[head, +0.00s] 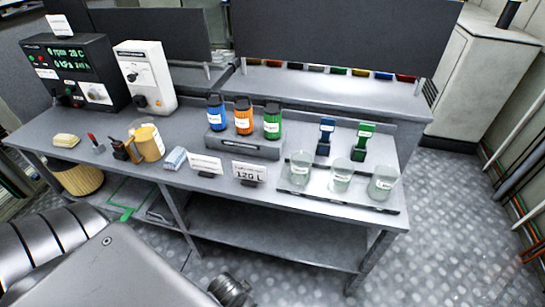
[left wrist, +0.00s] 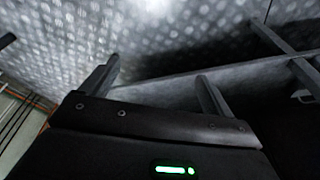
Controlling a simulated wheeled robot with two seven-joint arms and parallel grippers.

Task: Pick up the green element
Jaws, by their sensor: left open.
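A green canister (head: 272,122) with a black cap and a white label stands at the right end of a grey rack (head: 243,149) on the bench, beside an orange canister (head: 243,116) and a blue one (head: 216,113). A second green item (head: 363,141), upright with a white label, stands farther right on the bench. I cannot tell which of the two is the green element. My left gripper (left wrist: 157,88) is open and empty in the left wrist view, its fingers wide apart over the floor and a bench frame. Neither green thing shows there. My right gripper is not in view.
Several glass beakers (head: 341,176) stand on a tray at the bench's right front. Label cards (head: 249,173), a yellow jug (head: 150,142) and instrument boxes (head: 146,76) stand to the left. A lower shelf (head: 270,238) runs under the bench. The floor (head: 460,225) on the right is clear.

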